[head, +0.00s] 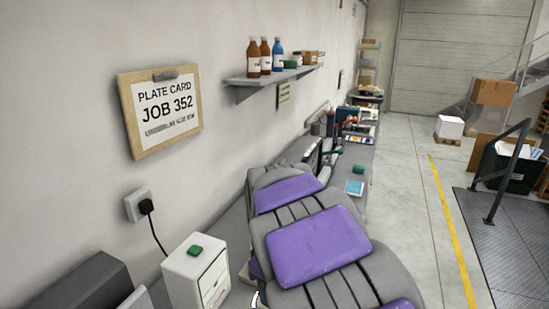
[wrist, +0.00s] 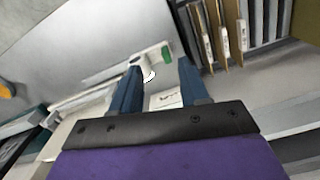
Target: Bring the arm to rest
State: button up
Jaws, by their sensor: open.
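My gripper (wrist: 160,67) shows in the wrist view with its two blue fingers spread apart. Nothing is held between them. A pale bar with a green piece (wrist: 167,54) shows just beyond the fingertips; I cannot tell the distance. A white patch with dark marks (wrist: 166,98) shows between the fingers, farther back. In the head view my purple and grey body parts fill the lower middle, and my gripper cannot be made out there.
A white box (head: 192,272) with a green block (head: 195,251) stands by the wall. A shelf (head: 270,77) holds bottles. A cluttered bench runs along the wall. Upright boards (wrist: 222,35) stand in a rack. Bare floor (head: 405,190) lies right of the bench, with a railing (head: 507,170) beyond.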

jog(key=s+d+r+m, duration=0.2)
jog(key=s+d+m, duration=0.3)
jog(key=s+d, duration=0.6)
jog(key=s+d+f+m, duration=0.2)
jog(key=s+m, duration=0.1)
jog(key=s, duration=0.6)
jog(key=s+d+f+m+g, duration=0.1)
jog(key=s+d+f+m, duration=0.1)
jog(key=s, duration=0.7)
jog(key=shift+d+f+m+g, duration=0.15)
jog(key=shift+f+m+g, duration=0.15)
jog(key=shift+m, duration=0.1)
dwell(0.7)
